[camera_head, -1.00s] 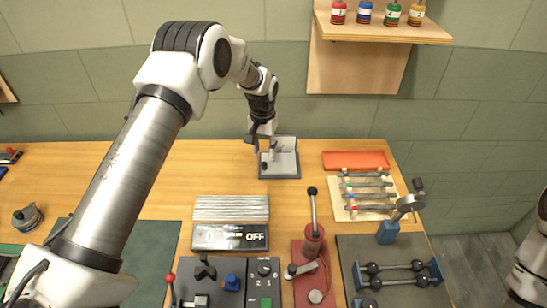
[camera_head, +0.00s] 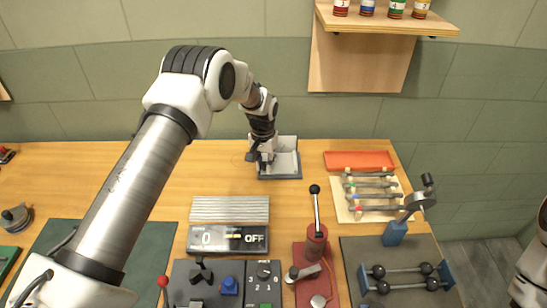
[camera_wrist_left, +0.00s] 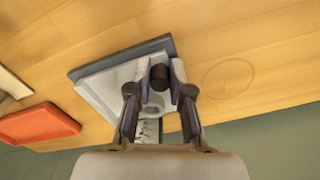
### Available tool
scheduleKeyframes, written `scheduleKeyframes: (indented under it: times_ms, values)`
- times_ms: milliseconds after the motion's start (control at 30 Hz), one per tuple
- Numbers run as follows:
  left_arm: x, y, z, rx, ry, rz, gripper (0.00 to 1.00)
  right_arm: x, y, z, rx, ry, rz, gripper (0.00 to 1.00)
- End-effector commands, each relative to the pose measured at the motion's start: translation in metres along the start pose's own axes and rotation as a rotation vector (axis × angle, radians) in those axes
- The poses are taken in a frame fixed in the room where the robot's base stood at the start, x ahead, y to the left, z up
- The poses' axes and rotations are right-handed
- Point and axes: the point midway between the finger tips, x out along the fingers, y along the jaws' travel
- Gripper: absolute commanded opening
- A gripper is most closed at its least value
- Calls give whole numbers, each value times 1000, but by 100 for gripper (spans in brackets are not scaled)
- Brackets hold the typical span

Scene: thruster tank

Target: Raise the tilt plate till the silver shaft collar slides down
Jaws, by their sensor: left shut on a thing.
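The tilt plate is a pale grey plate (camera_head: 287,160) on a dark base at the back of the bench. In the left wrist view the plate (camera_wrist_left: 105,87) spreads left of and under my fingers. My left gripper (camera_head: 262,158) is at the plate's left side. In the left wrist view my left gripper (camera_wrist_left: 158,76) is shut on a dark round knob (camera_wrist_left: 160,77) at the plate's edge. A light grey ring, seemingly the silver shaft collar (camera_wrist_left: 153,104), shows between the fingers; its exact rest is unclear. My right gripper is out of view.
An orange tray (camera_head: 358,160) and a rack of rods (camera_head: 345,207) lie right of the plate. A ribbed grey block (camera_head: 230,208) and a display reading OFF (camera_head: 225,239) stand in front. Bare wood lies left of the plate.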

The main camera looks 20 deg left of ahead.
Motion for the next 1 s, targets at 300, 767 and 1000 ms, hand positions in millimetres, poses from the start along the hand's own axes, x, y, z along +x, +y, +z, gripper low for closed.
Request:
scheduleKeyframes:
  times_ms: [300, 767, 1000]
  values:
    - [8, 0, 6, 1, -20, 0, 0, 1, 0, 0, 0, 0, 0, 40]
    - [0, 4, 6, 5, -49, -59, 0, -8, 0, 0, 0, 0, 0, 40]
    - [-2, 4, 6, 2, -56, -84, 0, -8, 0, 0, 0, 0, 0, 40]
